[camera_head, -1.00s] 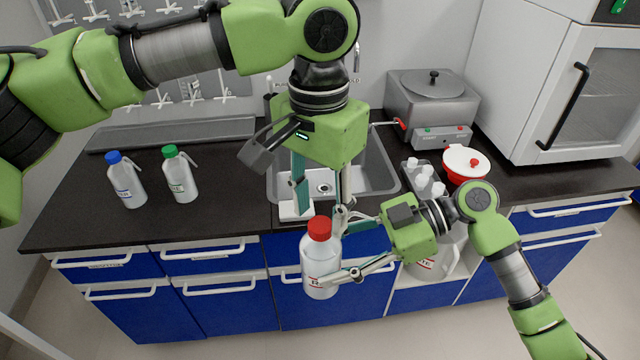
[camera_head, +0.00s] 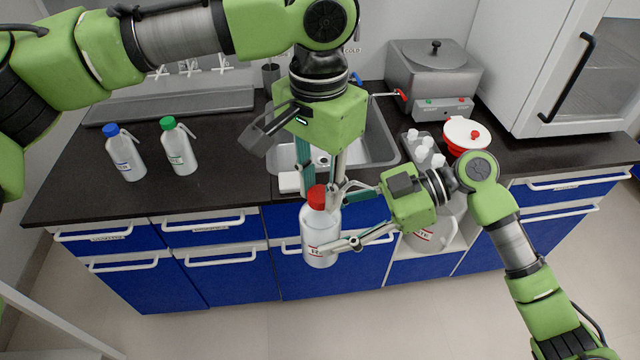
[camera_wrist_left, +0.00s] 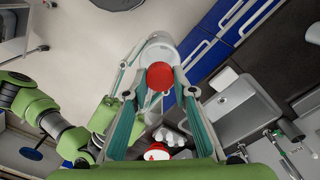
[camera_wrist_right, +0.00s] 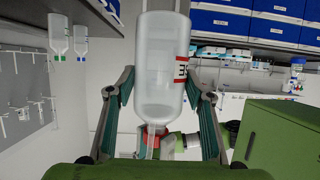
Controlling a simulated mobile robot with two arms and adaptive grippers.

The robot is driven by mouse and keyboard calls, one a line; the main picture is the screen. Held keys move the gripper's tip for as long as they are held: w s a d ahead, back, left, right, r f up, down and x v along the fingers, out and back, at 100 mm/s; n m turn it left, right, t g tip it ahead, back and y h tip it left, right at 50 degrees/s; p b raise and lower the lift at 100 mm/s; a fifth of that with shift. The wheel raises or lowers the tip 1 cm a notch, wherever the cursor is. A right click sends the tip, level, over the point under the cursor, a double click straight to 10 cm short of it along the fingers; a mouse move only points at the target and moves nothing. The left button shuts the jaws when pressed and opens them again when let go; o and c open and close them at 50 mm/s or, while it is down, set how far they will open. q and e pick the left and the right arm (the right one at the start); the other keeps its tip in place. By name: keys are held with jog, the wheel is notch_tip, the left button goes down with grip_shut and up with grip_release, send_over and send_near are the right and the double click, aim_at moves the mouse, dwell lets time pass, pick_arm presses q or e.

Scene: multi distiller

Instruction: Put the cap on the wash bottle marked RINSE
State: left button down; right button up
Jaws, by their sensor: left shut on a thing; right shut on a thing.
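The clear wash bottle (camera_head: 319,243) with a red-edged label, partly readable, hangs upright in front of the counter. My right gripper (camera_head: 350,243) is shut on its body from the right; the bottle also fills the middle of the right wrist view (camera_wrist_right: 162,70), inverted. The red cap (camera_head: 317,196) shows at the bottle's top and in the left wrist view (camera_wrist_left: 160,76), in line with the bottle. My left gripper (camera_head: 322,187) reaches down from above, shut on the cap. I cannot tell whether the cap is seated on the neck.
Blue-capped (camera_head: 125,155) and green-capped (camera_head: 179,147) bottles stand at the counter's left. The sink (camera_head: 372,135) lies behind my left gripper. A water bath (camera_head: 433,80), a red pot with white lid (camera_head: 465,133) and a white-capped bottle rack stand right. A large jug (camera_head: 432,238) is below my right gripper.

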pick_arm(q)
jog(key=m, duration=0.3)
jog(key=shift+f, duration=0.1)
jog(key=m, duration=0.5)
jog(key=c, duration=1.6)
grip_release()
notch_tip(320, 180, up, 12)
jog(key=shift+w+r, duration=0.1)
